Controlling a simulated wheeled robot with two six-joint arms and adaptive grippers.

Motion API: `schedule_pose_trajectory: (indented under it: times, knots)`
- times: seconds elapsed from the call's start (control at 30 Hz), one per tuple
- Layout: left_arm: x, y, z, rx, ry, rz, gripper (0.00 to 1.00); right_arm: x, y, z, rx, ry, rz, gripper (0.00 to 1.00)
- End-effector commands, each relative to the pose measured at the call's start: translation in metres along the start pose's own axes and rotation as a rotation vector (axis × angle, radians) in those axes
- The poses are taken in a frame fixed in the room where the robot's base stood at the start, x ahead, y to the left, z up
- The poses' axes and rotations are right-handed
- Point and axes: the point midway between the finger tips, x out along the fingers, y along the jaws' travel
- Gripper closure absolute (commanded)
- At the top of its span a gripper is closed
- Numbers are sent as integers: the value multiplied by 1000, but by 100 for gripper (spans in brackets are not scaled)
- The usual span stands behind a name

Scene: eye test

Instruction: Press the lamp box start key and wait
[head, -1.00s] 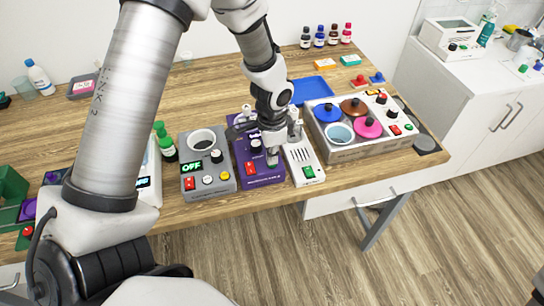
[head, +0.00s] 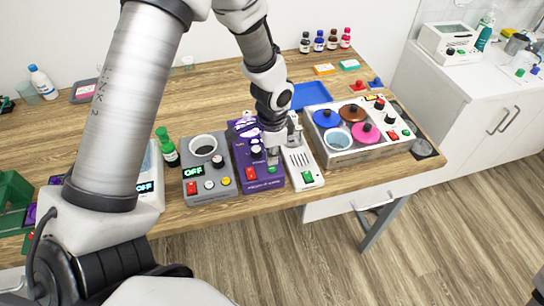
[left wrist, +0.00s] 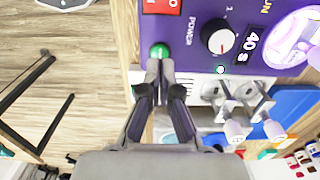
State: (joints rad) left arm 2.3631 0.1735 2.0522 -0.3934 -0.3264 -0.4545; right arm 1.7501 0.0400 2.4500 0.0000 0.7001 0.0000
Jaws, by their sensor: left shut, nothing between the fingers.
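A purple box (head: 273,181) stands near the table's front edge; I take it for the lamp box, though no such label is legible. Its front has a red switch (head: 250,173) and a green key (head: 271,169). The left wrist view shows the green key (left wrist: 160,51) beside the word POWER, a dial (left wrist: 218,37) and a display (left wrist: 254,44) reading about 40. My left gripper (head: 272,154) is shut and empty over this box. In the left wrist view its fingertips (left wrist: 160,64) are right at the green key; whether they touch is unclear. My right gripper is out of view.
A grey box (head: 211,186) reading OFF stands left of the purple box, a white slotted box (head: 299,164) right of it. Further right is a white unit (head: 347,157) with coloured lids. A green bottle (head: 167,148) stands behind left.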

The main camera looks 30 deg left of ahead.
Motion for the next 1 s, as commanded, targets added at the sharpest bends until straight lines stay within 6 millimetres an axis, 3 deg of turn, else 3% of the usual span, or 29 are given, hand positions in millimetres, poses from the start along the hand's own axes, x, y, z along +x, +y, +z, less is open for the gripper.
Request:
schedule_pose_trajectory:
  times: [0.03,0.5,1.0]
  knots:
    - [-10,0,0,0,0,0,100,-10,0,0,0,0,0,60]
    - [-52,0,0,0,0,0,100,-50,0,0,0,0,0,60]
    - [-51,0,0,0,0,0,100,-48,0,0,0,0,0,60]
